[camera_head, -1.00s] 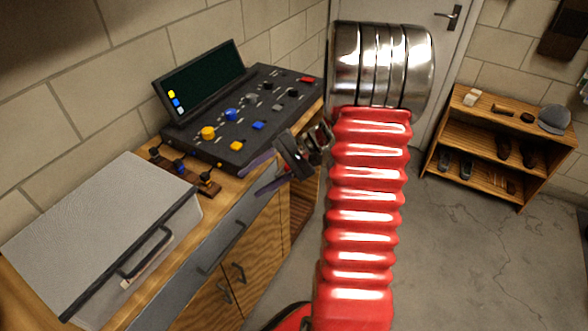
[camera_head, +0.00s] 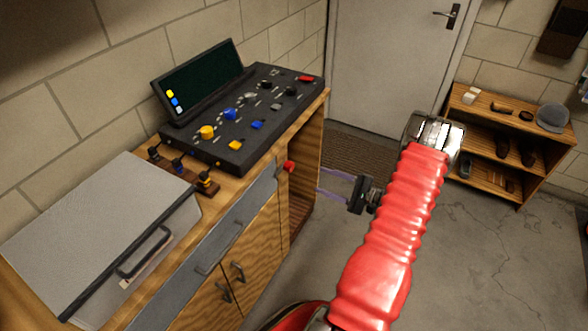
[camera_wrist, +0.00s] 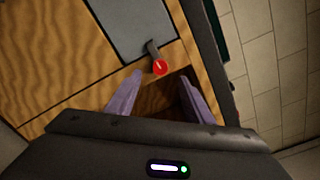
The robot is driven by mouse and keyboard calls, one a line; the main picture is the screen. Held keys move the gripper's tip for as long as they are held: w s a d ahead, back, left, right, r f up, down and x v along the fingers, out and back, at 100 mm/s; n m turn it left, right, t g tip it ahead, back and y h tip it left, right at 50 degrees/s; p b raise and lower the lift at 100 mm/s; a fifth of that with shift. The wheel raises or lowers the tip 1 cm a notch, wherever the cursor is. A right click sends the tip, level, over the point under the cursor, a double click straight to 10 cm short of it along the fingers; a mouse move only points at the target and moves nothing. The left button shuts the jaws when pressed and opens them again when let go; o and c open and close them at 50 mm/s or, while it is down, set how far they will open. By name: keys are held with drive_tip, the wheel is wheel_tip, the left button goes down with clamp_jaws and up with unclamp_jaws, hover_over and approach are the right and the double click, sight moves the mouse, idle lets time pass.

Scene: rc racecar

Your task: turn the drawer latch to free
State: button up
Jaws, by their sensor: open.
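The red latch knob (camera_head: 289,167) sits on the cabinet front at the right end of the grey drawer (camera_head: 222,240). In the wrist view, the knob (camera_wrist: 160,67) shows a pale mark on its face, beside a grey drawer front (camera_wrist: 133,28) and a small dark bracket. My gripper (camera_head: 320,179) is open and empty, to the right of the knob and apart from it in the head view. Its two purple fingers (camera_wrist: 160,82) point toward the cabinet in the wrist view, with the knob seen between and just beyond their tips.
A control console (camera_head: 245,115) with coloured knobs stands on the wooden workbench. A grey lidded box (camera_head: 105,225) is at the left. An open cabinet bay (camera_head: 305,175) lies just right of the knob. A shelf (camera_head: 475,140) stands at the right. The floor between is clear.

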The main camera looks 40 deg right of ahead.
sight(292, 168)
drive_tip(key=shift+s+d+f+m+h, duration=0.3)
drive_tip(key=shift+d+f+h, duration=0.1)
drive_tip(key=shift+d, duration=0.05)
drive_tip(key=x, duration=1.4)
drive_tip(key=shift+r, duration=0.25)
drive_tip(key=shift+s, duration=0.1)
drive_tip(key=shift+c, duration=0.6)
drive_tip(key=c, duration=0.9)
